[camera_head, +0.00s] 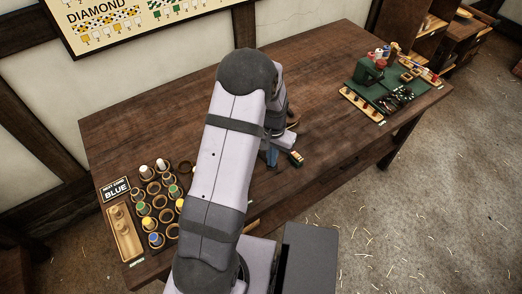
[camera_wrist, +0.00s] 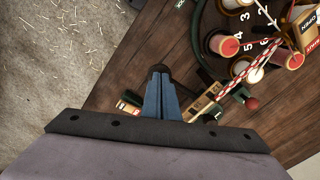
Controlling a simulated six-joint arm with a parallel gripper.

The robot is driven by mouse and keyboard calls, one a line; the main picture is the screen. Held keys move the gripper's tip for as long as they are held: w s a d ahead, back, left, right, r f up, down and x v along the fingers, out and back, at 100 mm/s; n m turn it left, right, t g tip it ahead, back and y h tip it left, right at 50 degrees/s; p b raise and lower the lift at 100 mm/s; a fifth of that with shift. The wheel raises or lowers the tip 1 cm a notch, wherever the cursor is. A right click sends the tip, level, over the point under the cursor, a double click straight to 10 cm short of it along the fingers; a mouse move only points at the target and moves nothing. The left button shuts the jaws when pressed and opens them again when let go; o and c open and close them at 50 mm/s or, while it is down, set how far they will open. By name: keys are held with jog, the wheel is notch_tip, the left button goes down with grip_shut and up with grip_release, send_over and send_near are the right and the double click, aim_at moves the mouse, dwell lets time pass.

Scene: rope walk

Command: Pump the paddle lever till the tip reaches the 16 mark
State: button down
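My gripper (camera_wrist: 160,80) points down over the dark wooden table in the wrist view. Its blue fingers look pressed together, with a dark rounded end at the tip; nothing is clearly held. To its right stands a rope device (camera_wrist: 265,50) with numbered spools and red-and-white strands. A red knob (camera_wrist: 252,103) on a dark rod sits low on it, apart from my fingers; I cannot tell whether this is the paddle lever. A narrow wooden piece (camera_wrist: 203,106) lies between knob and fingers. No 16 mark is readable. In the head view my arm hides most of the device.
A bobbin board (camera_head: 160,200) with a BLUE card (camera_head: 116,189) is at the left. A green mat (camera_head: 385,100) with tools is at the far right.

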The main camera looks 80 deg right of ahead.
jog(key=shift+f+b, duration=1.25)
jog(key=shift+f, duration=1)
jog(key=shift+r, duration=0.1)
jog(key=shift+r+p, duration=2.1)
jog(key=shift+r, duration=0.8)
jog(key=shift+f, duration=0.35)
jog(key=shift+f+b, duration=0.7)
jog(key=shift+b, duration=0.05)
jog(key=shift+f, duration=0.35)
jog(key=shift+r+p, duration=0.85)
jog(key=shift+r, duration=0.55)
